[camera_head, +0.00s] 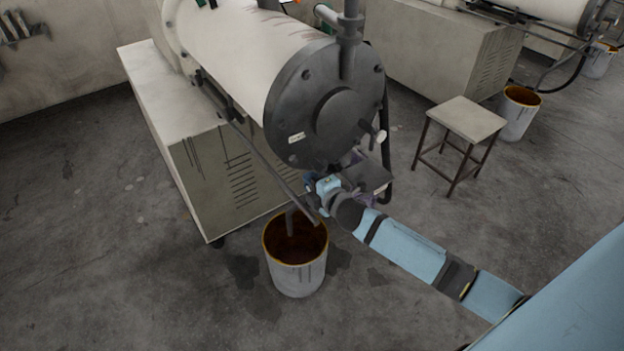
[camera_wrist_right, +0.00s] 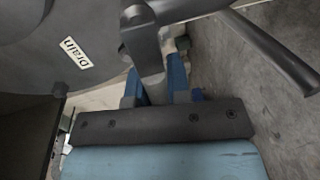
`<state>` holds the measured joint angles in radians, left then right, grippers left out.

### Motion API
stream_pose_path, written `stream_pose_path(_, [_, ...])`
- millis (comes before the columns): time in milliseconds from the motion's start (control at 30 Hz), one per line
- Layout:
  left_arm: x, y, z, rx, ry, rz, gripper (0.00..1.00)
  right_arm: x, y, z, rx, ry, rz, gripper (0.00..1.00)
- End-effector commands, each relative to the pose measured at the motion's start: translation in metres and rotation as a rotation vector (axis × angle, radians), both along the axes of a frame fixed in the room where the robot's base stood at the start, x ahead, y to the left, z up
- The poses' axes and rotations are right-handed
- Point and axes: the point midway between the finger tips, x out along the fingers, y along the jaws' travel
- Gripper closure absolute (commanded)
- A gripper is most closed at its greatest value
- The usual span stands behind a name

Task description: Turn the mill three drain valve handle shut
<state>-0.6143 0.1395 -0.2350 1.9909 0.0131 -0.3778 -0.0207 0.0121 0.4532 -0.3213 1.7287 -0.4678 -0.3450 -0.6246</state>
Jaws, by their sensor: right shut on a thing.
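The mill (camera_head: 240,50) has a pale drum and a dark round end flange (camera_head: 325,105). My right gripper (camera_head: 325,187) is below that flange at the drain valve, above the bucket; the valve handle is mostly hidden there. In the right wrist view, a grey drain valve handle (camera_wrist_right: 149,62) lies between the blue fingers of my right gripper (camera_wrist_right: 154,82), which is shut on it. A white "Drain" label (camera_wrist_right: 75,53) is on the dark surface beside the handle. My left gripper is not in view.
A white bucket (camera_head: 297,278) with dark brown contents stands on the floor under the drain pipe. A stool (camera_head: 465,118) stands to the right, with another bucket (camera_head: 518,115) behind it. The floor at front left is clear.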

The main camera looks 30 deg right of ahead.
Motion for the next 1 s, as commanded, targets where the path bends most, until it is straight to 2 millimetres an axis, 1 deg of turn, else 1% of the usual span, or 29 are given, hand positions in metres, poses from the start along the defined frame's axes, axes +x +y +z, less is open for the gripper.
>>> stream_pose_path(200, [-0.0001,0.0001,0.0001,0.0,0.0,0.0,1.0,0.0003,0.0,-0.0013,-0.037,-0.003,0.0,1.0])
stream_pose_path(600, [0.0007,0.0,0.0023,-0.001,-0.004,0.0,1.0,0.0002,-0.0002,-0.0017,-0.043,-0.003,0.0,1.0])
stream_pose_path(633, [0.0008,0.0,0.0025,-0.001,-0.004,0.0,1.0,0.0002,-0.0002,-0.0017,-0.043,-0.003,0.0,0.78])
stream_pose_path(667, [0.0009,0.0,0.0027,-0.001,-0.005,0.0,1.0,0.0002,-0.0002,-0.0018,-0.043,-0.003,0.0,0.71])
stream_pose_path(700, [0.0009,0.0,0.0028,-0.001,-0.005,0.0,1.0,0.0002,-0.0003,-0.0018,-0.042,-0.003,0.0,0.62])
stream_pose_path(733, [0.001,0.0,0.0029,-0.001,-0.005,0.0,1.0,0.0002,-0.0002,-0.0018,-0.042,-0.003,0.0,0.57])
stream_pose_path(1000, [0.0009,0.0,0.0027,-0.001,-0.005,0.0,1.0,-0.0005,-0.0002,-0.0019,-0.041,-0.003,0.0,0.57])
